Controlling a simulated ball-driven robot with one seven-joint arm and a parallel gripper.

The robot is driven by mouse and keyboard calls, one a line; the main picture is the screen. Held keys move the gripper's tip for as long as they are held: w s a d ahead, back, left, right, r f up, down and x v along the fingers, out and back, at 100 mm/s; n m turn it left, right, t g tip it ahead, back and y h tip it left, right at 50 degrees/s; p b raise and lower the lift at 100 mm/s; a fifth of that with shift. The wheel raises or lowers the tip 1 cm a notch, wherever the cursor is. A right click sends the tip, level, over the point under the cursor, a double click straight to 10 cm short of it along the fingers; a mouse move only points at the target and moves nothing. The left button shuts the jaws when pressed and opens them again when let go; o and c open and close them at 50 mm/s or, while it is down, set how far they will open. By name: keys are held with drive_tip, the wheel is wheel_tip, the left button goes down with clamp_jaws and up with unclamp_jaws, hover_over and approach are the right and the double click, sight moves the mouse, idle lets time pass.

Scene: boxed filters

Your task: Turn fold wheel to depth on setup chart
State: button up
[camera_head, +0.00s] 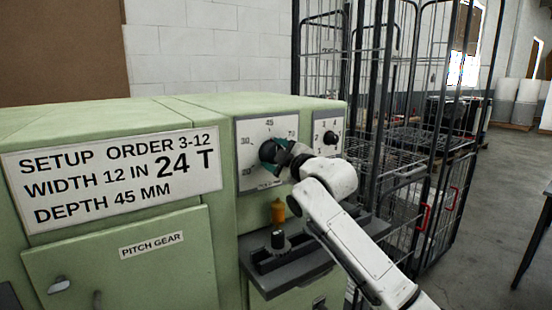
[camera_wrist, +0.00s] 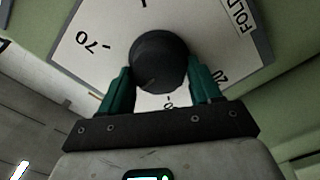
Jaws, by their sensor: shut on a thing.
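The fold wheel is a dark round knob (camera_head: 268,150) on a pale dial plate (camera_head: 253,128) on the green machine. The dial's 45 is at the top in the head view. My gripper (camera_head: 283,157) reaches it from the right. In the wrist view the knob (camera_wrist: 160,58) sits between my green fingers (camera_wrist: 160,80), which are shut on its sides. The plate there shows 70, 20 and part of the word FOLD. I cannot make out the knob's pointer setting. The setup chart (camera_head: 112,176) reads depth 45 MM, width 12 IN and 24 T.
A smaller dial (camera_head: 328,131) with a black knob is right of the fold dial. Wire cage trolleys (camera_head: 440,150) stand close on the right. Open floor lies beyond.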

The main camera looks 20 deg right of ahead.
drive_tip(key=shift+f, duration=0.1)
idle(0.3)
drive_tip(key=o, duration=1)
drive_tip(key=shift+s, duration=0.1)
drive_tip(key=b+v, duration=0.1)
drive_tip(key=v, duration=0.9)
drive_tip(key=shift+s, duration=0.3)
